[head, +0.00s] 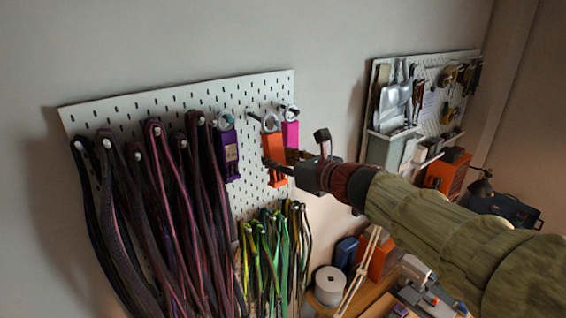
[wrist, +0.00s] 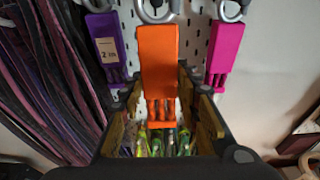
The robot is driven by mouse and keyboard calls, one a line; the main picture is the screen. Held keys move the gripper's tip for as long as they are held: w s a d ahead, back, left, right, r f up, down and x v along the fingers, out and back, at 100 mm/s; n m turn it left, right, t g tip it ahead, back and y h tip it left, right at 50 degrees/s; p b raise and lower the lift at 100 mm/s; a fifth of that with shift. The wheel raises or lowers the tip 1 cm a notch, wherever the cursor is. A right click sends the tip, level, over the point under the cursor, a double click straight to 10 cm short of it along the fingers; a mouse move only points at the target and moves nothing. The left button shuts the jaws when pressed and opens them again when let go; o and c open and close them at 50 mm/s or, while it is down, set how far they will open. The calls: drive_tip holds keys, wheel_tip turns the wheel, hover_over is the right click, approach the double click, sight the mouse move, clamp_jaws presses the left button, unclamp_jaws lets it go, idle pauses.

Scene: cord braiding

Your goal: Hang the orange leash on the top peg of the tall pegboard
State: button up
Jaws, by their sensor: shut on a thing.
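The orange leash (head: 273,158) is a flat orange piece with a metal ring at its top, upright in front of the pegboard (head: 180,100). My gripper (head: 280,167) is shut on its lower part, reaching in from the right. In the wrist view the orange leash (wrist: 158,60) stands between the finger pads, its ring cut by the top edge. A peg (head: 250,114) shows just left of the ring in the head view. I cannot tell whether the ring is around it or only in front of it.
A purple leash (head: 228,155) hangs left and a pink leash (head: 290,134) hangs close right. Dark purple cords (head: 150,200) fill the board's left side; green and yellow cords (head: 268,245) hang below. A bench with a white spool (head: 329,285) is lower right.

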drive_tip(key=shift+r+x, duration=0.15)
drive_tip(key=shift+x, duration=0.9)
drive_tip(key=shift+r+x, duration=0.15)
drive_tip(key=shift+x, duration=0.9)
drive_tip(key=shift+w+a+f+b, duration=0.4)
drive_tip(key=shift+w+a+b, duration=0.1)
drive_tip(key=shift+w, duration=0.15)
drive_tip(key=o, duration=1.2)
drive_tip(key=shift+o, duration=0.7)
drive_tip(key=shift+d, duration=0.1)
